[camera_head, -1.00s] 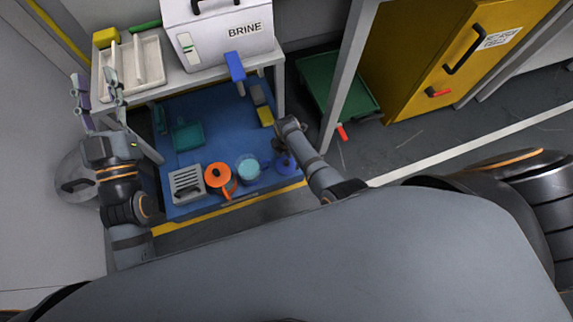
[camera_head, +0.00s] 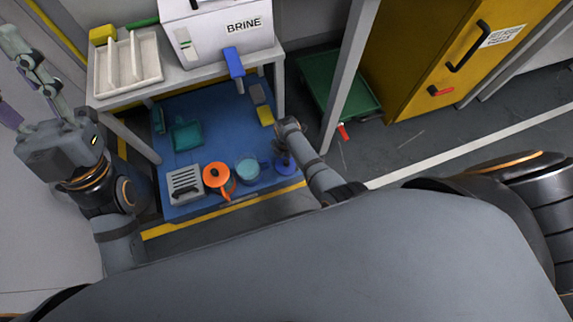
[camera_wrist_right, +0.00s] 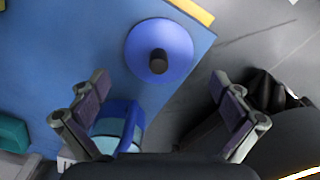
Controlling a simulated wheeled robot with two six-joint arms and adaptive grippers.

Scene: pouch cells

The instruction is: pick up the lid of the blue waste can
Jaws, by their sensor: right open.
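The lid is a round blue disc with a dark knob. It shows in the right wrist view (camera_wrist_right: 176,35) and partly in the head view (camera_head: 287,168), near the front right corner of the blue surface. A light-blue can (camera_head: 246,169) with a blue handle stands left of it in the head view and also shows in the right wrist view (camera_wrist_right: 118,126). My right gripper (camera_wrist_right: 160,84) is open and empty, its fingers apart on either side below the lid in the picture, not touching it. My left gripper (camera_head: 22,92) is open and empty at the far left.
An orange pot (camera_head: 217,178) and a grey slotted box (camera_head: 184,183) stand farther left on the blue surface (camera_head: 215,120). A white table (camera_head: 180,76) with a BRINE box (camera_head: 218,38) stands behind. A grey post (camera_head: 349,75) rises right of my right arm.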

